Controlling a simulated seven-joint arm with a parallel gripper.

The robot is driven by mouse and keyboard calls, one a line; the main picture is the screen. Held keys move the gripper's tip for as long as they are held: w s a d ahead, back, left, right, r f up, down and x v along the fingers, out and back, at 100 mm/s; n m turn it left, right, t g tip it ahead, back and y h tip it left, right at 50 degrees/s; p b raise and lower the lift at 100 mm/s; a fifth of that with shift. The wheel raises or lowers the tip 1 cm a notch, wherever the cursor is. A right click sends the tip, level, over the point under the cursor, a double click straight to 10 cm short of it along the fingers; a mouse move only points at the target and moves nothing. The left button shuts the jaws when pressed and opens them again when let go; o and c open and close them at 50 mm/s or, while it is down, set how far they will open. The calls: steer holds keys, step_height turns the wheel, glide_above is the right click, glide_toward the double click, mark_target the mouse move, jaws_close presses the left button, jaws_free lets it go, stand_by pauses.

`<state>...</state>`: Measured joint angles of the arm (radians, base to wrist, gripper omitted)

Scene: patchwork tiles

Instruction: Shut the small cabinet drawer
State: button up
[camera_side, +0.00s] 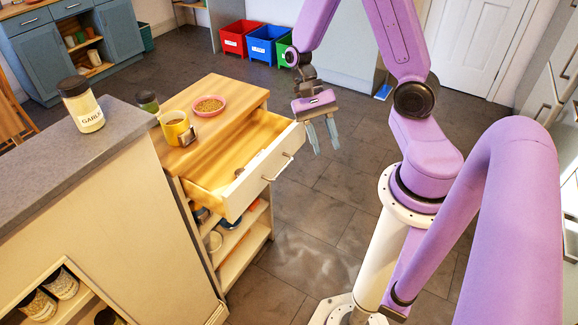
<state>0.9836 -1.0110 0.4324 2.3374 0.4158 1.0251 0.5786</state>
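The small cabinet (236,88) has a wooden top and cream shelves below.
A grey counter (60,143) with a labelled jar (82,108) stands left. Red (236,39) and blue (266,44) bins are behind. Floor right of the drawer is clear.

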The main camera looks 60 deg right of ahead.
steer(key=d+f+n+t+y, duration=0.2)
steer(key=d+f+n+t, duration=0.35)
steer(key=n, duration=0.65)
steer(key=s+d+f+n+t+y, duration=0.1)
steer(key=d+f+n+t+y, duration=0.25)
steer(key=n+t, duration=0.6)
steer(key=d+f+n+t+y, duration=0.25)
steer(key=d+f+n, duration=0.3)
steer(key=n, duration=0.85)
steer(key=r+x, duration=0.1)
steer(key=x, duration=1.6)
steer(key=shift+w+d+t, duration=0.25)
steer(key=shift+w+t, duration=0.1)
steer(key=shift+w, duration=0.05)
jaws_close()
